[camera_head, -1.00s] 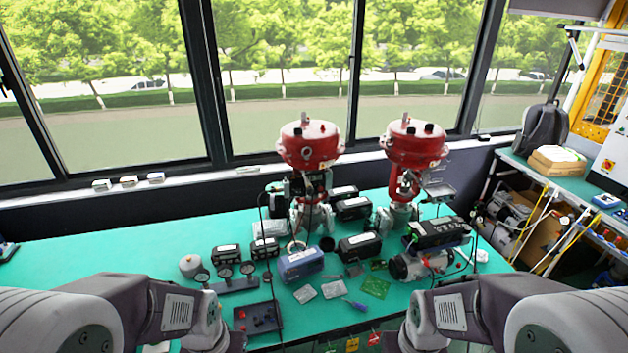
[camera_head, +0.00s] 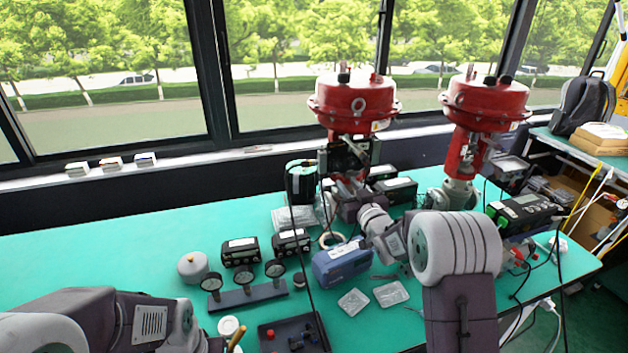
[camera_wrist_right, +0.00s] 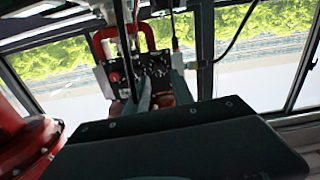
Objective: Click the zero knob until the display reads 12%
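The left red-topped valve (camera_head: 355,105) stands at the back of the green bench. A dark positioner box (camera_head: 345,158) is mounted on its stem, partly behind my arm. The right wrist view shows a dark unit with small round knobs (camera_wrist_right: 118,78) ahead, framed by red yoke bars. No display reading is legible, and I cannot tell which knob is the zero knob. My right gripper (camera_head: 345,188) is just below the positioner in the head view; its fingers are too small to read, and contact cannot be told. My left arm is at lower left, its fingertips out of frame.
A second red valve (camera_head: 485,110) stands to the right. A blue box (camera_head: 341,262), a three-gauge stand (camera_head: 243,297), black boxes (camera_head: 240,251) and a dark tray (camera_head: 293,335) occupy the bench front. Thin cables hang near the left valve. The bench's left side is clear.

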